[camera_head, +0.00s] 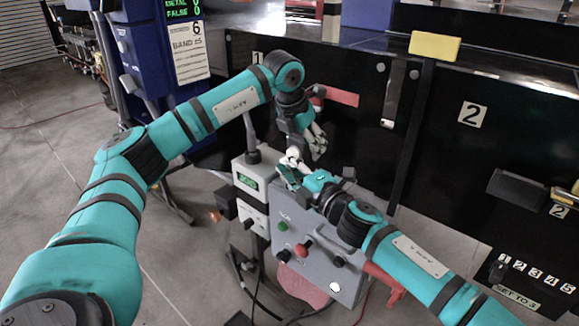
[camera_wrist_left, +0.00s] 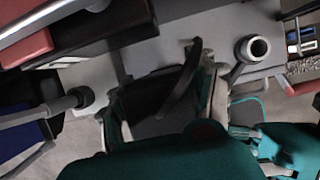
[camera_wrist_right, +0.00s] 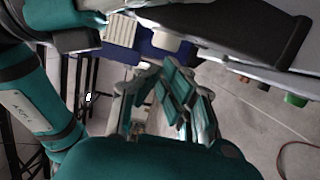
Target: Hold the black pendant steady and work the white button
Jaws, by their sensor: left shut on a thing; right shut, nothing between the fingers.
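My left gripper (camera_head: 314,146) reaches down above the grey control box (camera_head: 322,262). In the left wrist view, it is shut on a dark, elongated thing (camera_wrist_left: 181,92), which looks like the black pendant. In the head view the pendant is mostly hidden and hard to separate from the grippers. My right gripper (camera_head: 286,172) is just below and left of the left one, close to it. Its fingers (camera_wrist_right: 172,98) are together with nothing between them. A white round button (camera_head: 335,287) shows low on the box face. I cannot see any button on the pendant.
Black panels (camera_head: 345,125) rise behind. Grey floor (camera_head: 60,120) is open at the left.

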